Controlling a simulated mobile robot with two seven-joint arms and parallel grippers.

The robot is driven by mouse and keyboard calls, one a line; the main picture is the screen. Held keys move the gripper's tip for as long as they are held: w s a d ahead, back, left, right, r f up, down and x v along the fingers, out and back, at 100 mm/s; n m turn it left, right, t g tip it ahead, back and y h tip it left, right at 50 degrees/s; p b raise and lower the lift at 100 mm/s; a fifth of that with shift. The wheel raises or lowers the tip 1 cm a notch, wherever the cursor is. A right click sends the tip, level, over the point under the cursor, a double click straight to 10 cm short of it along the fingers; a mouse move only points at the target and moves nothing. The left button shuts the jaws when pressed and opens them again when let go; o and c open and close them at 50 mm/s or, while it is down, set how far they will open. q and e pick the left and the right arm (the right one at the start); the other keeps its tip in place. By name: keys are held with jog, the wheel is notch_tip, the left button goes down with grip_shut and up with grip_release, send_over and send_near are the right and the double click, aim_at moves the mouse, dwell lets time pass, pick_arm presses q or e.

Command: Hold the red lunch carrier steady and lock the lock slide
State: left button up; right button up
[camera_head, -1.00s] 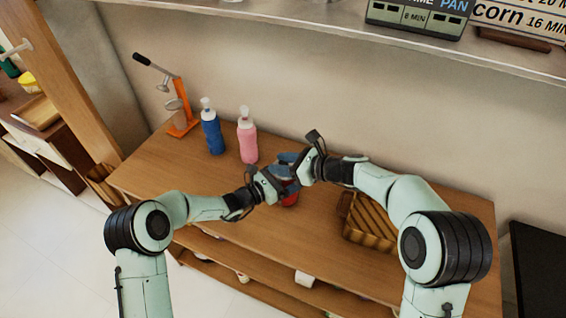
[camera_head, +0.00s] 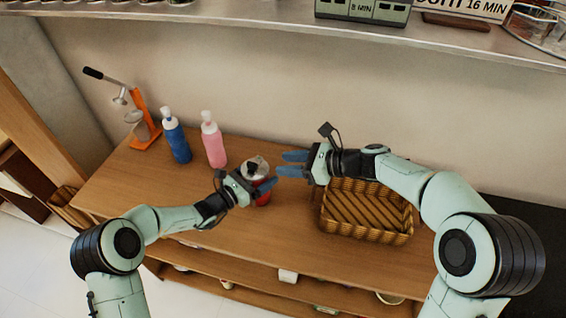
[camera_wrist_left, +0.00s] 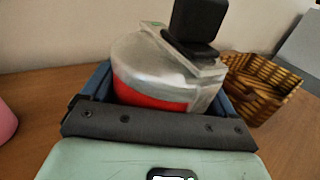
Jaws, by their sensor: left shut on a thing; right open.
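The red lunch carrier (camera_head: 263,199) stands on the wooden table, with a silver lid and a dark part on top. In the left wrist view the carrier (camera_wrist_left: 150,97) fills the space between the blue fingers, its black top part (camera_wrist_left: 198,22) rising above the lid. My left gripper (camera_head: 256,188) is shut on the carrier's side. My right gripper (camera_head: 290,165) is open and empty, just right of the carrier and apart from it. The lock slide is too small to tell apart.
A wicker basket (camera_head: 366,228) stands right of the carrier, under my right arm. A pink bottle (camera_head: 214,145), a blue bottle (camera_head: 176,142) and an orange press (camera_head: 142,128) stand at the back left. The front left of the table is clear.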

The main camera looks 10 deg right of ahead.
pick_arm(q)
jog(key=o, duration=1.3)
